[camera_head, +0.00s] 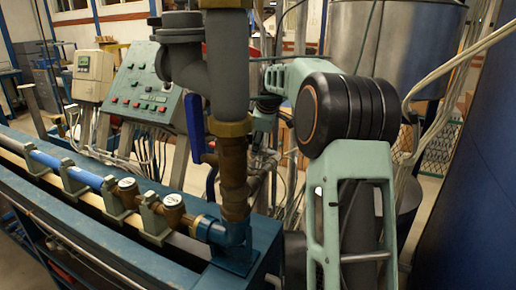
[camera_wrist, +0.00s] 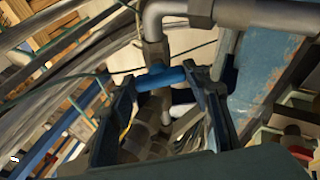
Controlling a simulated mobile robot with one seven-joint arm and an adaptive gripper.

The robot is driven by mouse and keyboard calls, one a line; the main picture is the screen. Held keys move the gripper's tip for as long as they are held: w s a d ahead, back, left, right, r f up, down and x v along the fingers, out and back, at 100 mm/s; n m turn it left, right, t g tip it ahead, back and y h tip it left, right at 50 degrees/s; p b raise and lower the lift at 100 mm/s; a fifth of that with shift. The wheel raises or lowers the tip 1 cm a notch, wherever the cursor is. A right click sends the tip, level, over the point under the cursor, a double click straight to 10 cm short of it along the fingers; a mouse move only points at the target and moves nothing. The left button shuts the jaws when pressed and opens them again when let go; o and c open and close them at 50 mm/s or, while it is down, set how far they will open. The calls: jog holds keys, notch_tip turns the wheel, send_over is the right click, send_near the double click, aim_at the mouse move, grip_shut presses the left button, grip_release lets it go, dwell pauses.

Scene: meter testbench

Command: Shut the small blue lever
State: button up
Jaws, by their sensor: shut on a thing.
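In the wrist view a small blue lever (camera_wrist: 163,77) lies crosswise between the two fingertips of my gripper (camera_wrist: 158,82). The fingers stand apart, one at each end of the lever, and are shut on it. A grey metal pipe with a fitting rises just behind the lever. In the head view my arm reaches in from the right behind the vertical pipe, and my fingers are hidden there. A larger upright blue lever (camera_head: 194,124) shows left of that pipe; I cannot tell whether it is the one held.
The vertical grey and brass pipe (camera_head: 230,75) stands close in front of my wrist. A green control panel (camera_head: 146,86) and a blue bench with a pipe run (camera_head: 85,178) lie to the left. A large metal tank (camera_head: 390,40) stands behind my arm.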

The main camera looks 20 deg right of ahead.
jog(key=shift+m+t+b, duration=0.3)
jog(key=shift+m+b, duration=0.35)
jog(key=shift+m, duration=0.25)
jog(key=o, duration=1.2)
jog(key=shift+c, duration=0.2)
jog(key=v, duration=1.2)
jog(key=shift+a, duration=0.2)
